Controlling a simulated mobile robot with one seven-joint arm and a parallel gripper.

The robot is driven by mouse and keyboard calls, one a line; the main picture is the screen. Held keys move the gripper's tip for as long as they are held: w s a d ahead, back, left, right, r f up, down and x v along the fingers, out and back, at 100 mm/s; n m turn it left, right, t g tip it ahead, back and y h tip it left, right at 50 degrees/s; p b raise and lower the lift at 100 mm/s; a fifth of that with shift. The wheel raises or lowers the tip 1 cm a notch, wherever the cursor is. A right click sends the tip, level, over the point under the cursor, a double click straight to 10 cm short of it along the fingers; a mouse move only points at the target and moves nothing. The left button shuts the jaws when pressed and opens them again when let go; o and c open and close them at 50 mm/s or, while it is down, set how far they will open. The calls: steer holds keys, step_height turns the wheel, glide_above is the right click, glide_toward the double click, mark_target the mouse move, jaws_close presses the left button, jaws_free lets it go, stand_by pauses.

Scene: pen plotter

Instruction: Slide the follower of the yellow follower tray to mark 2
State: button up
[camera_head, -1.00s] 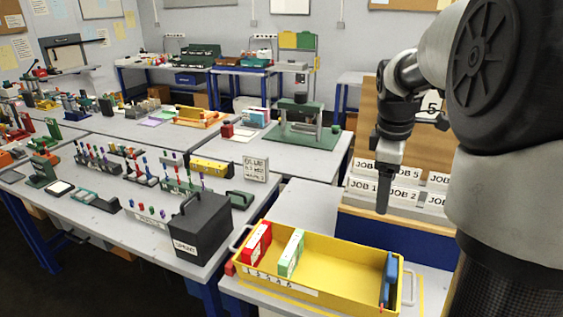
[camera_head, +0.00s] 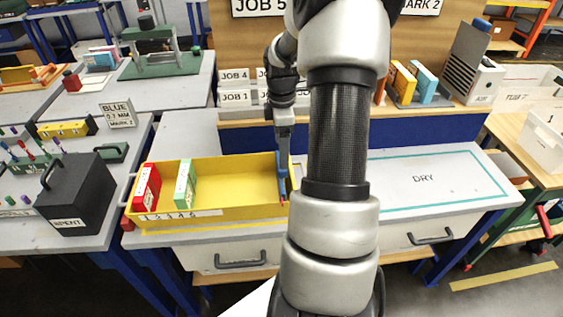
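The yellow follower tray (camera_head: 235,212) lies on the bench left of my arm. A blue upright plate, seemingly the follower (camera_head: 282,182), stands at the tray's right end, with a small red tip at its foot. A numbered strip (camera_head: 180,215) runs along the left part of the tray's front wall; its digits are small. A red block (camera_head: 147,187) and a green-and-white block (camera_head: 185,183) stand inside at the left, clear of the follower. My gripper (camera_head: 284,148) points down at the follower's top. Whether they touch, and how the fingers stand, I cannot tell.
The tray's middle is empty between the green block and the follower. Job card boxes (camera_head: 236,98) stand behind the tray. A black box (camera_head: 78,195) stands on the left bench. A bare area marked DRY (camera_head: 425,178) lies right of my arm.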

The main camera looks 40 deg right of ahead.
mark_target(282, 177)
step_height(282, 177, down, 6)
stand_by(0.4)
